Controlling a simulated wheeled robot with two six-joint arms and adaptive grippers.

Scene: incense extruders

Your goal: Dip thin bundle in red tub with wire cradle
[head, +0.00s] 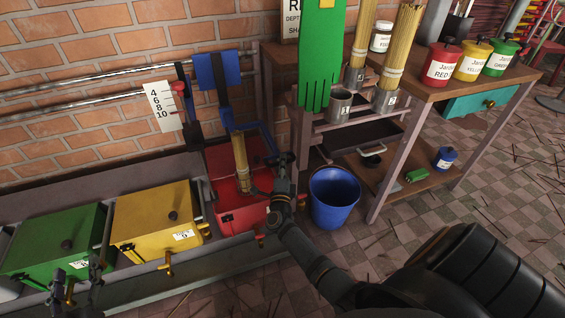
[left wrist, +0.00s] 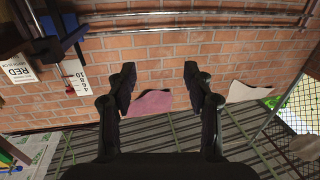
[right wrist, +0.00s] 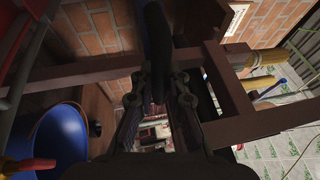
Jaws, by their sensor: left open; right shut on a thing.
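The red tub (head: 230,217) stands at the right end of the trough. A thin tan bundle (head: 240,160) hangs below the blue carriage (head: 218,70), slightly tilted, with its lower end at the tub's open top. How deep it sits I cannot tell. A thin dark wire piece (head: 257,191) shows beside its lower end; the rest of the cradle is not clear. My right gripper (head: 284,160) is beside the tub, shut on a dark blue bar (right wrist: 155,40). My left gripper (head: 69,292) is open and empty near the green tub; its fingers show in the left wrist view (left wrist: 160,85).
A yellow tub (head: 150,215) and green tub (head: 60,240) stand left of the red one. A white scale card (head: 161,105) hangs on the wall rails. A blue bucket (head: 334,200) stands right of the red tub.

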